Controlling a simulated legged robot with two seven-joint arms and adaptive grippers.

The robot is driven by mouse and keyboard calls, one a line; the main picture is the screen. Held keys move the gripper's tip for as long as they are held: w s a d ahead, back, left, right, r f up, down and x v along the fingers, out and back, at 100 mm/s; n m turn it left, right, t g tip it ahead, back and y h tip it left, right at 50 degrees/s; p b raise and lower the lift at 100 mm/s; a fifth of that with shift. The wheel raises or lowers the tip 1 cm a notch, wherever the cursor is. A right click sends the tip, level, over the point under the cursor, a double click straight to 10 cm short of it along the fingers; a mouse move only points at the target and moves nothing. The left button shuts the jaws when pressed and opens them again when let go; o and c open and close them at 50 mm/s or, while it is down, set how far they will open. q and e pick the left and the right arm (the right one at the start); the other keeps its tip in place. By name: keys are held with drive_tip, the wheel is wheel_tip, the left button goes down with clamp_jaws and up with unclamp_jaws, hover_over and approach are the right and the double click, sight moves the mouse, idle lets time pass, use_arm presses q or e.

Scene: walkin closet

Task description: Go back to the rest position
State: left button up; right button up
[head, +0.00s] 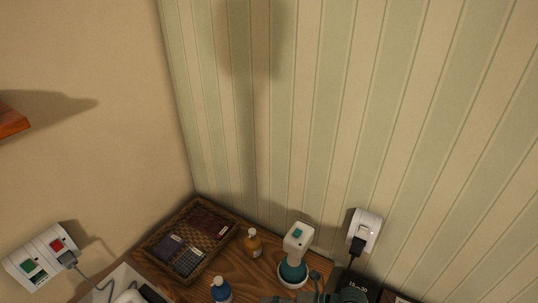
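A dark grey, jointed shape at the bottom edge, right of centre, looks like part of my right gripper (322,291). It is cut off by the frame, so I cannot tell whether it is open or shut, or whether it holds anything. It is just in front of a white and teal handheld device (297,245) that stands upright on the wooden top; I cannot tell whether they touch. My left gripper is not in view.
The wooden top (222,268) sits in the corner. It holds a wicker tray (147,244) with dark folded items, an amber bottle (253,243) and a blue bottle (221,290). Wall outlets are at left (42,256) and right (365,231). A wooden shelf edge (12,121) juts in at left.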

wheel_tip(320, 180, up, 10)
drive_tip(key=r+m+t+y, duration=0.1)
drive_tip(key=m+t+y, duration=0.35)
drive_tip(key=y, duration=0.25)
drive_tip(key=w+d+r+m+t+h, duration=0.1)
drive_tip(key=w+d+m+t+h, duration=0.1)
drive_tip(key=d+m+t+h, duration=0.35)
drive_tip(key=w+d+r+m+t+h, duration=0.1)
drive_tip(key=w+d+m+t+h, duration=0.15)
drive_tip(key=m+t, duration=0.55)
drive_tip(key=d+f+m+g+h, duration=0.4)
drive_tip(key=d+f+m+h, duration=0.95)
drive_tip(key=f, duration=0.25)
drive_tip(key=s+a+f+g+y, duration=0.2)
drive_tip(key=s+f+g, duration=1.1)
drive_tip(key=s+f, duration=0.8)
wheel_tip(320, 180, down, 17)
drive_tip(key=g, duration=0.1)
drive_tip(key=s+f, duration=0.3)
drive_tip(key=f, duration=0.4)
drive_tip(key=s+f, duration=0.4)
drive_tip(key=f, duration=0.2)
drive_tip(key=shift+d+f+g, duration=0.4)
drive_tip(key=shift+d, duration=0.05)
